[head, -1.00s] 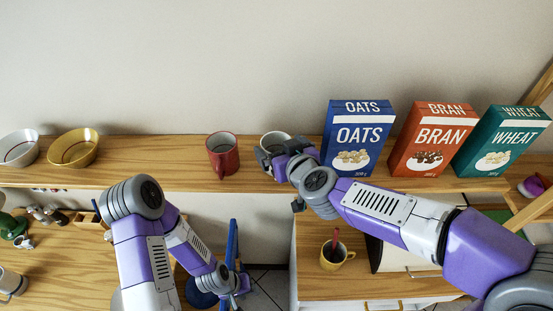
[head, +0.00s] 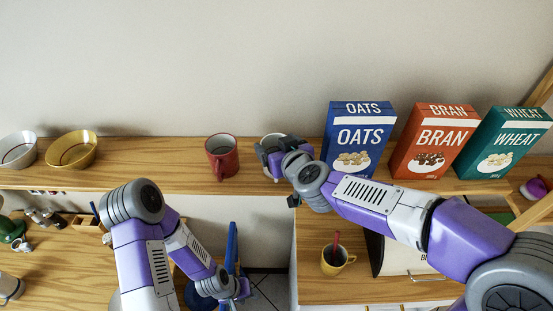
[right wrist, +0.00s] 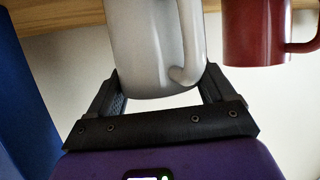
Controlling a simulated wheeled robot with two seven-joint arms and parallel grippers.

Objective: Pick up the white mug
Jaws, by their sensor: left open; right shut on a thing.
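The white mug (head: 271,138) stands on the wooden shelf, partly hidden behind my right gripper (head: 268,158). In the right wrist view the white mug (right wrist: 152,50) fills the space between the two fingers of my right gripper (right wrist: 158,88), which is shut on it. Its handle shows on the right side there. I cannot tell whether the mug is clear of the shelf. My left gripper (head: 240,289) is low down, below the shelf and away from the mug; it is open, with nothing visible in it.
A red mug (head: 222,157) stands close left of the white mug on the shelf (head: 150,176). The oats box (head: 355,138), bran box (head: 430,140) and wheat box (head: 500,142) stand to the right. Two bowls are far left. A yellow mug (head: 336,262) sits on the lower counter.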

